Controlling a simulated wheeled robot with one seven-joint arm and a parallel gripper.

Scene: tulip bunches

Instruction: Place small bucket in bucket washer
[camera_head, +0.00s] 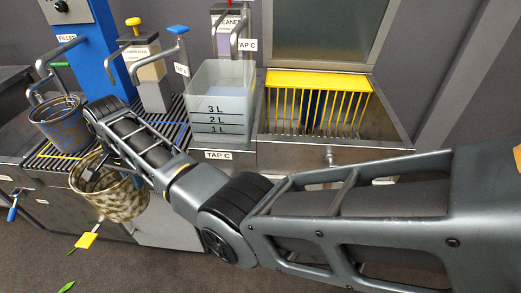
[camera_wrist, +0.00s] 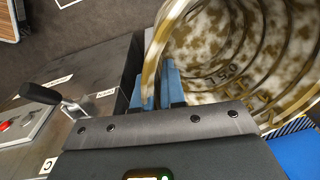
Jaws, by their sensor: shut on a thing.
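The small bucket (camera_head: 121,200) is cream with brown mottled dirt. It hangs in the air in front of the counter at the left. My gripper (camera_wrist: 160,88) has blue fingers shut on its rim. In the wrist view the bucket (camera_wrist: 235,50) is tilted, its ribbed, dirty inside facing the camera. In the head view my arm partly hides the gripper. A steel basin with a yellow bar and yellow rods (camera_head: 318,82) at the right may be the bucket washer; no label on it is readable.
A dirty blue bucket (camera_head: 57,125) stands below the filler tap at the left. A clear container marked in litres (camera_head: 221,112) stands at the middle of the counter. A yellow tag (camera_head: 86,240) is below the held bucket. A lever (camera_wrist: 45,97) shows in the wrist view.

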